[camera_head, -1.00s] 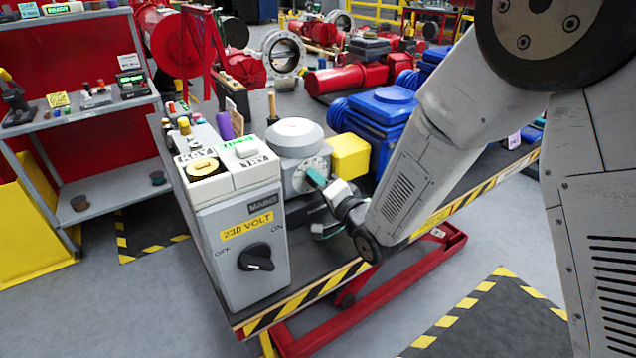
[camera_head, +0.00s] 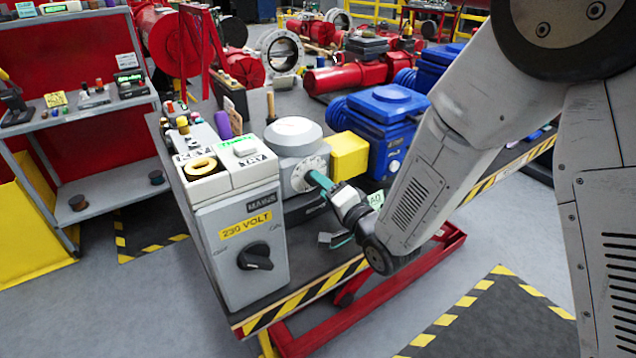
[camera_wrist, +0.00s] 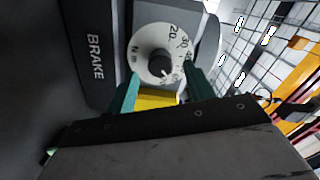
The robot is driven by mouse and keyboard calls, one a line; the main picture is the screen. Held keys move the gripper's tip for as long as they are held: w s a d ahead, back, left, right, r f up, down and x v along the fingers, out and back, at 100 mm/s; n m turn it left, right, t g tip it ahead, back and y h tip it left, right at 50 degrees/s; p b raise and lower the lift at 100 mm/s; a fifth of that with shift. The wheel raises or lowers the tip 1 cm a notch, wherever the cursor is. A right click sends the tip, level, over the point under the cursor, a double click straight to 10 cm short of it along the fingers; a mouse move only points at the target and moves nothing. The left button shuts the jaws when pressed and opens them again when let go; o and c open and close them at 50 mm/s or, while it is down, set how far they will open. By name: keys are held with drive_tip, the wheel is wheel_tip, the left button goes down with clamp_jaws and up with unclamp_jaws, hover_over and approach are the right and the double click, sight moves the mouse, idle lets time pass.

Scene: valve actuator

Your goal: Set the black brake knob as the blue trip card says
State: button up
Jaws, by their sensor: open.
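The black brake knob (camera_wrist: 159,63) sits at the middle of a white dial (camera_wrist: 143,49) with numbers such as 20 and 30, beside the word BRAKE, in the wrist view. The knob's exact setting is too small to read. In the head view the dial (camera_head: 305,174) is on the grey actuator's front face. My gripper (camera_wrist: 161,88) is open, its teal fingers apart on either side below the knob, with nothing between them but a view of yellow behind. In the head view my gripper (camera_head: 329,209) is in front of the dial. I cannot make out a blue trip card.
A grey 230 VOLT box (camera_head: 236,238) with a black rotary switch (camera_head: 255,257) stands left of my gripper. A yellow block (camera_head: 348,155) and blue actuator (camera_head: 383,125) are behind. A small pale card (camera_head: 376,200) shows beside my wrist. The striped bench edge (camera_head: 300,297) runs in front.

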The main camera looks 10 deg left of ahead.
drive_tip(key=shift+v, duration=2.35)
drive_tip(key=shift+w+d, duration=0.1)
